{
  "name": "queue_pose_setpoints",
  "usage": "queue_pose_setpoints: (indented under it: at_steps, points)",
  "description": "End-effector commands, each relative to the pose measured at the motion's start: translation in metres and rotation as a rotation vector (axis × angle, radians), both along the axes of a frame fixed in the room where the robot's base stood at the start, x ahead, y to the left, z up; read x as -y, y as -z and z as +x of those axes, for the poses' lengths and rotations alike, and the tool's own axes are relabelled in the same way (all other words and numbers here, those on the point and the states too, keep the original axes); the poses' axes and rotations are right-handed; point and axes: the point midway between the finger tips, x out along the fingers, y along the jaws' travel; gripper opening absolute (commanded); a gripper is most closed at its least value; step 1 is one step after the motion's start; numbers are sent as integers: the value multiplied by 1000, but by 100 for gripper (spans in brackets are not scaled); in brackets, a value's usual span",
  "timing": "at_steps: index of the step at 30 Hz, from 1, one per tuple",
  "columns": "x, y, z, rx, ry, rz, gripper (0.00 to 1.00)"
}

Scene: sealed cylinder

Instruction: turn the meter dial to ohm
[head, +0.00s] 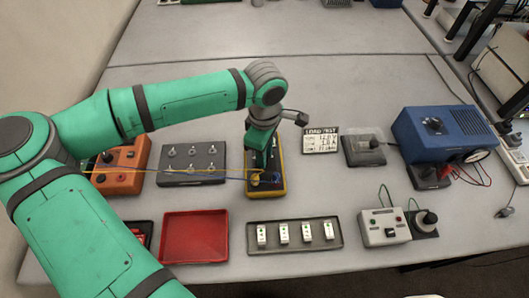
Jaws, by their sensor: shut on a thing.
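The meter (281,178), dark-faced with a yellow edge, lies on the table at the middle of the head view. My gripper (262,166) points down over the meter's face and is shut, apparently on its dial. The dial and my fingertips are hidden behind my wrist and hand, so its setting and the ohm mark cannot be read. Yellow and blue leads (180,172) run left from the meter's lower end.
An orange box (120,180) and a grey panel with terminals (192,180) lie left. A red tray (195,238) and a tray of white parts (334,241) lie in front. A card (321,140), a blue supply (437,132) and a switch box (382,228) lie right.

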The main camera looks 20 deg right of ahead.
Motion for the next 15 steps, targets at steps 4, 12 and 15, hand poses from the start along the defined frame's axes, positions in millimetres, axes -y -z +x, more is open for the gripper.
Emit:
queue_pose_setpoints:
  at_steps: [4,12,15]
  points:
    - [-1,-1,2,4,37,3,2]
    - [-1,-1,2,5,58,2,2]
    - [-1,-1,2,5,58,2,2]
